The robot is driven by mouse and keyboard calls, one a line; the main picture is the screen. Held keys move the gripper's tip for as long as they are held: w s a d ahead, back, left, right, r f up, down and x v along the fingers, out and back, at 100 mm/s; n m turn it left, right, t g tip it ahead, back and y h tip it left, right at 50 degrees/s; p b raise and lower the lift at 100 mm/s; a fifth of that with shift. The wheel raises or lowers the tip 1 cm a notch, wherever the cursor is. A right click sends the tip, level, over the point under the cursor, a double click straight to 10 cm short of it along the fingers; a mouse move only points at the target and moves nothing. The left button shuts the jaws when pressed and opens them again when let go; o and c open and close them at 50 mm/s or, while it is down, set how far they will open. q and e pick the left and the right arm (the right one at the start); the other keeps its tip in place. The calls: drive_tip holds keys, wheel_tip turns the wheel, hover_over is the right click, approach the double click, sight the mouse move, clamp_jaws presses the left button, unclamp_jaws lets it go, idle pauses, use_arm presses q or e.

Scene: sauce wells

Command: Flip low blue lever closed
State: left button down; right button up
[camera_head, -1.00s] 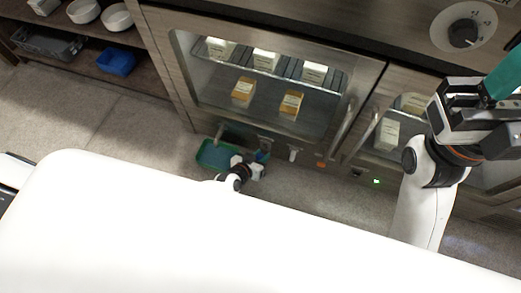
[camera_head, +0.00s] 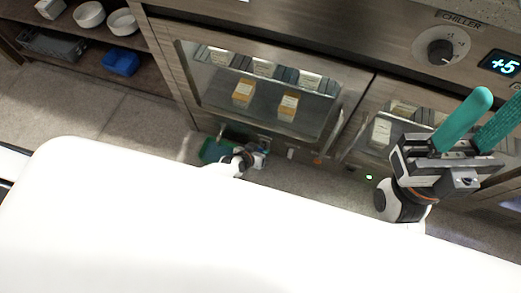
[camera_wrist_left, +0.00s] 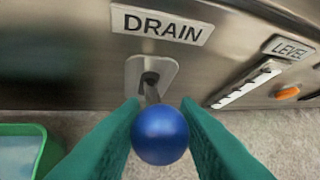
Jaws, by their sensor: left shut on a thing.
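In the left wrist view, the blue ball knob (camera_wrist_left: 160,134) of the lever sits between the two green fingers of my left gripper (camera_wrist_left: 162,140), which is shut on it. The lever's dark stem (camera_wrist_left: 151,90) runs from the knob to a slot in a metal plate under the DRAIN label (camera_wrist_left: 161,25). In the head view, my left gripper (camera_head: 257,157) is small and low at the foot of the cabinet, and the knob cannot be made out there. My right gripper (camera_head: 497,112) is at the right, fingers spread and empty, before the chiller front.
A green tray (camera_wrist_left: 22,150) is on the floor at left, also in the head view (camera_head: 209,151). A LEVEL gauge (camera_wrist_left: 246,84) and orange part (camera_wrist_left: 288,93) are right of the lever. Glass doors (camera_head: 265,88) with boxes stand above. Shelves with bowls (camera_head: 88,14) are at far left.

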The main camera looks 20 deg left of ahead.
use_arm(q)
drive_tip(key=c, duration=1.1)
unclamp_jaws()
